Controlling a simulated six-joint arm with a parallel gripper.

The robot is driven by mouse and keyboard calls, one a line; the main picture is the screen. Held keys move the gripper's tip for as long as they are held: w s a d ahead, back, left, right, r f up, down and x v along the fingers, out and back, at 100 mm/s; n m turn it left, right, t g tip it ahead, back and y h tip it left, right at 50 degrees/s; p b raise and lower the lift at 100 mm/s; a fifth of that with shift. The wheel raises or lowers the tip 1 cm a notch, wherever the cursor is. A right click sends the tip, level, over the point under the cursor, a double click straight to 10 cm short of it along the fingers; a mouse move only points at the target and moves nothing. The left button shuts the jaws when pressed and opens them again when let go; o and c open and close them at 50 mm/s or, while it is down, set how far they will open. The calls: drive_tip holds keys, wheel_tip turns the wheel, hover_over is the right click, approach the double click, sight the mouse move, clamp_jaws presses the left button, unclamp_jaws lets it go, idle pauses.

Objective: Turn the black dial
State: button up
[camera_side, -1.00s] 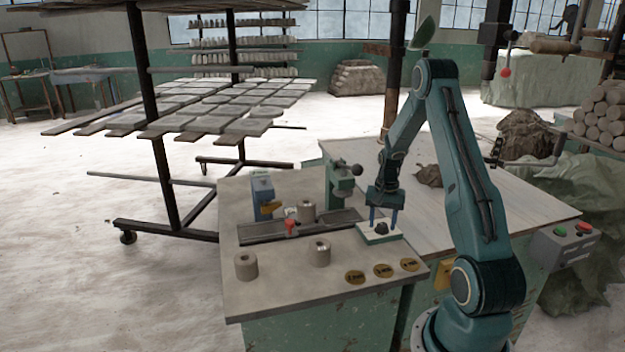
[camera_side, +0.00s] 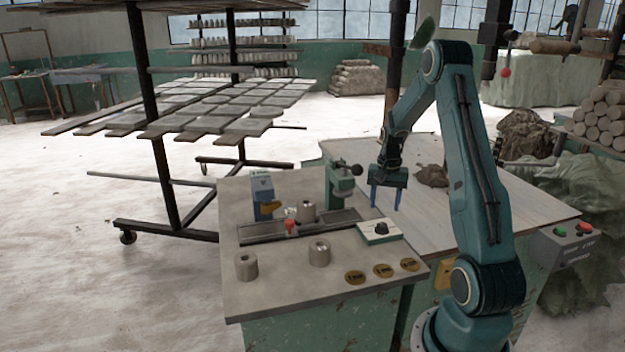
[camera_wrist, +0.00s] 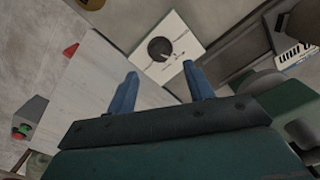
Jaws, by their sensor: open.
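The black dial (camera_side: 381,228) sits on a white and green plate (camera_side: 366,239) on the workbench. In the wrist view the dial (camera_wrist: 159,48) is round, with a light pointer mark toward its lower right, on the pale plate (camera_wrist: 186,40). My gripper (camera_side: 385,207) is open and empty, raised above and behind the dial in the side view. Its blue fingers also show in the wrist view (camera_wrist: 160,90), apart, with the dial beyond their tips. Nothing touches the dial.
Clay cylinders (camera_side: 319,253) stand on the bench around a dark rail (camera_side: 280,231) with a red knob. A green post with a lever (camera_side: 340,185) stands behind the dial. Round brass tags (camera_side: 383,270) lie at the front.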

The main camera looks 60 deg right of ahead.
wheel_tip(320, 180, up, 7)
idle(0.3)
drive_tip(key=shift+a, duration=0.1)
drive_tip(key=w+a+r+n+t, duration=0.1)
drive_tip(key=a+r+n, duration=0.1)
drive_tip(key=a+r, duration=0.35)
drive_tip(key=w+a+r+n+h, duration=0.1)
drive_tip(key=a+r+n, duration=0.2)
drive_tip(key=a, duration=0.6)
drive_tip(key=a+r+n+t, duration=0.1)
drive_tip(key=a+r+n, duration=0.1)
drive_tip(key=a+r, duration=0.35)
drive_tip(key=s+a+n+t, duration=0.1)
drive_tip(key=s+a+n, duration=0.3)
drive_tip(key=a, duration=0.5)
drive_tip(key=s+a+n+t+y, duration=0.1)
drive_tip(key=s+a+n+t, duration=0.1)
drive_tip(key=s+a+n, duration=0.2)
drive_tip(key=s+a, duration=0.3)
drive_tip(key=a, duration=0.2)
drive_tip(key=shift+a+r+t, duration=0.15)
drive_tip(key=shift+a+t, duration=0.1)
drive_tip(key=shift+t, duration=0.05)
